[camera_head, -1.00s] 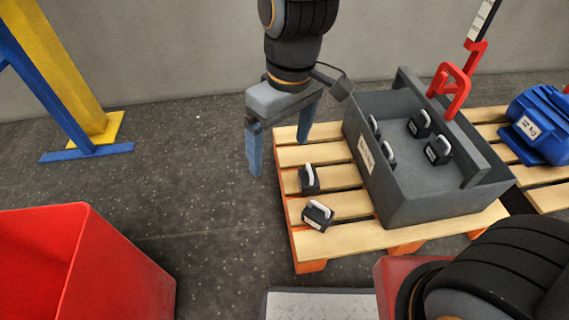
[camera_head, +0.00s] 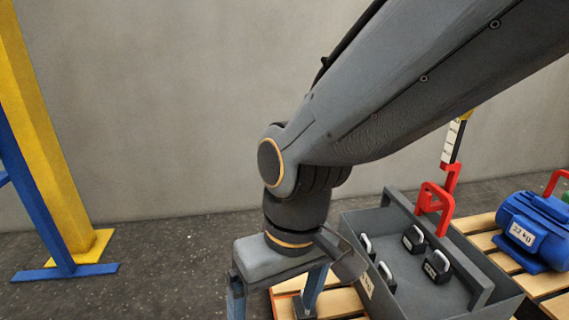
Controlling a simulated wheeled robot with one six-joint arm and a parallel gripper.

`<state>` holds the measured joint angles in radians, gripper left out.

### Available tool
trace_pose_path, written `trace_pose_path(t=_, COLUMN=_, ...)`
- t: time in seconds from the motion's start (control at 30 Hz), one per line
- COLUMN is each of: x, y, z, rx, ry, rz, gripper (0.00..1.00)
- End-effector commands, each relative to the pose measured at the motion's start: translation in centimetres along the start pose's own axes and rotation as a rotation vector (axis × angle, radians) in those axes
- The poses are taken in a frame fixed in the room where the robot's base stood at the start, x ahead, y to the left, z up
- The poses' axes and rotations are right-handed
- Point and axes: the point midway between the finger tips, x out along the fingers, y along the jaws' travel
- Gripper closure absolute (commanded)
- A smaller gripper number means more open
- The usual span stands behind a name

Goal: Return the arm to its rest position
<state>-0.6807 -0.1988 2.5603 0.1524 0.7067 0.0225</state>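My gripper (camera_head: 275,294) hangs down at the lower middle of the head view, just left of the grey box. Its two blue fingers stand wide apart, and no object shows between them. My arm (camera_head: 400,95) reaches in from the upper right and covers much of the view.
A blue motor (camera_head: 537,228) lies at the right. A yellow-and-blue post (camera_head: 50,170) stands left. Floor between is clear.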

Motion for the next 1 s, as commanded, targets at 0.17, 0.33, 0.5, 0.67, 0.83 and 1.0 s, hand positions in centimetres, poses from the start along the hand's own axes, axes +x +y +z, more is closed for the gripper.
trace_pose_path(t=0.17, x=0.0, y=0.0, z=-0.01, rx=0.0, ry=0.0, rz=0.0, gripper=0.11)
trace_pose_path(t=0.33, x=0.0, y=0.0, z=-0.02, rx=0.0, ry=0.0, rz=0.0, gripper=0.11)
trace_pose_path(t=0.5, x=0.0, y=0.0, z=-0.02, rx=0.0, ry=0.0, rz=0.0, gripper=0.11)
trace_pose_path(t=0.67, x=0.0, y=0.0, z=-0.02, rx=0.0, ry=0.0, rz=0.0, gripper=0.11)
trace_pose_path(t=0.83, x=0.0, y=0.0, z=-0.02, rx=0.0, ry=0.0, rz=0.0, gripper=0.11)
trace_pose_path(t=1.0, x=-0.63, y=0.17, z=0.04, rx=0.008, ry=0.0, rz=0.002, gripper=0.11)
